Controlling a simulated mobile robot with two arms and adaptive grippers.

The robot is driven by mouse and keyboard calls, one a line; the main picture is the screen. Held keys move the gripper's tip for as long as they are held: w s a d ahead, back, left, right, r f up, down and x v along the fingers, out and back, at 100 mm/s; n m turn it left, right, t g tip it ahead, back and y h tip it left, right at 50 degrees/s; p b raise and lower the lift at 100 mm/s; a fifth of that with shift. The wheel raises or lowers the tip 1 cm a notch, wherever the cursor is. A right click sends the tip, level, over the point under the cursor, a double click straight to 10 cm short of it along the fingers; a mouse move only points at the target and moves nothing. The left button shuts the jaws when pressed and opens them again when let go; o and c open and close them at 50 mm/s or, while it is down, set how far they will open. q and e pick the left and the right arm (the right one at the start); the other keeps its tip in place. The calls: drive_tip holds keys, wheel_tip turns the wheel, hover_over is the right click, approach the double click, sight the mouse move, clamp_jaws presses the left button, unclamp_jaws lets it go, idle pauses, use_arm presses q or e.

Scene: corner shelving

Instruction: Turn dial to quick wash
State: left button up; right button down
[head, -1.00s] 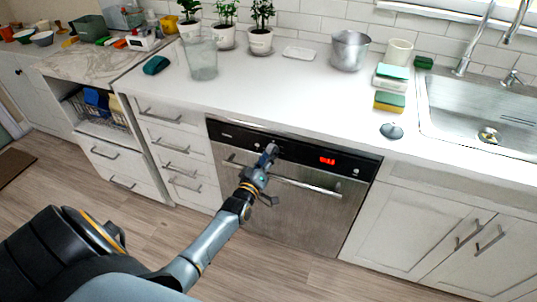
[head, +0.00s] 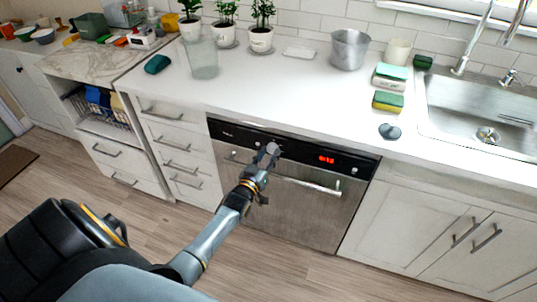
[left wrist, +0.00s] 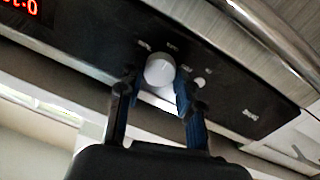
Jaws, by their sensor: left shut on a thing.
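The dishwasher (head: 290,210) stands under the counter, with a black control panel (head: 305,155) along its top and a lit red display (head: 326,159) on it. My left gripper (head: 267,152) is at the panel, left of the display. In the left wrist view the round pale dial (left wrist: 159,70) sits between the two fingers of my left gripper (left wrist: 153,95), which are shut on its sides. Small labels ring the dial, too blurred to read. In the head view the dial (head: 272,148) is partly covered by the gripper. My right gripper is not in view.
The dishwasher's bar handle (head: 310,186) runs just below the panel. A small round button (left wrist: 199,83) is beside the dial. The white counter (head: 270,90) juts above, holding a glass vase (head: 203,60), a metal pot (head: 349,50) and sponges (head: 388,102). The floor in front is clear.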

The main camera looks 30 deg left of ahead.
use_arm(q)
drive_tip(key=shift+f, duration=0.1)
drive_tip(key=o, duration=1.1)
drive_tip(key=shift+o, duration=0.2)
drive_tip(key=shift+s, duration=0.15)
drive_tip(key=s+d, duration=0.2)
drive_tip(key=s, duration=0.9)
drive_tip(key=shift+s, duration=0.3)
